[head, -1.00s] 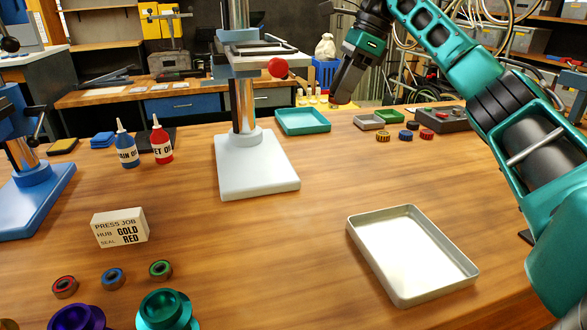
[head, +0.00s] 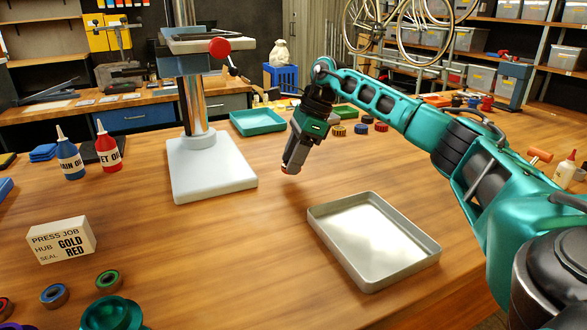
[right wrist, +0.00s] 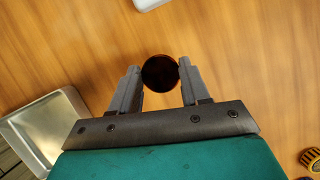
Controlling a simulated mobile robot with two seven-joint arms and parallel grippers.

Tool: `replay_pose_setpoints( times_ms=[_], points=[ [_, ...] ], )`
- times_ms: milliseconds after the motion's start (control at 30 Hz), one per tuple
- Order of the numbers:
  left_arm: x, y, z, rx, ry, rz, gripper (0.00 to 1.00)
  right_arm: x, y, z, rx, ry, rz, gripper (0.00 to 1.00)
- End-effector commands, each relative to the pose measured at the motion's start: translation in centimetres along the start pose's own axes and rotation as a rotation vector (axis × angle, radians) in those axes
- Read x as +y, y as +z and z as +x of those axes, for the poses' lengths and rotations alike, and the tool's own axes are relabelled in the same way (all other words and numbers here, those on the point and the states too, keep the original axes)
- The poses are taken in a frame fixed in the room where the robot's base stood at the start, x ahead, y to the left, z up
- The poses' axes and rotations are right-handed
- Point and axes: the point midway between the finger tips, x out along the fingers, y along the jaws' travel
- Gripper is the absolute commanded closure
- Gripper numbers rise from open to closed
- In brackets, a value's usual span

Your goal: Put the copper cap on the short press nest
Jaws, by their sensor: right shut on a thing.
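My right gripper (head: 291,168) hangs over the open table between the white press base and the metal tray. In the right wrist view its two fingers are shut on a dark reddish-brown round cap (right wrist: 160,73), which looks like the copper cap. Only a reddish edge of it shows at the fingertips in the head view. A press with a white base (head: 212,168) and a red knob stands left of the gripper, apart from it. A sliver of a blue base (head: 5,187) shows at the left edge. I cannot tell which is the short press nest.
A metal tray (head: 425,256) lies in front of the gripper. A teal tray (head: 257,122) and several small knurled caps, one gold (head: 340,130), lie behind. Table between white base and tray is clear.

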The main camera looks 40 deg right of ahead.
Motion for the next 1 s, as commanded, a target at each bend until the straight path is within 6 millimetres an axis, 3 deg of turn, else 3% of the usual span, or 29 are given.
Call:
replay_pose_setpoints(
  times_ms=[133,500,533,800,1000],
  points=[
    [0.1,0.0,0.2,0.001,0.004,0.0,0.57,0.1,-0.9,2.2,0.002,0.003,0.0,0.87],
    [0.2,-0.3,0.2,0.008,0.006,0.001,0.57,0.0,-1.1,2.5,0.001,0.0,0.0,0.87],
    [0.2,-0.3,0.2,0.008,0.006,0.001,0.57,0.0,-1.1,2.6,0.001,0.0,0.0,0.53],
    [0.1,-0.2,0.3,0.006,0.004,0.001,0.57,0.0,-1.1,2.5,0.001,0.001,0.0,0.29],
    [0.0,-0.1,0.3,0.005,0.002,0.0,0.57,0.0,-1.1,2.5,0.001,0.001,0.0,0.29]
  ],
)
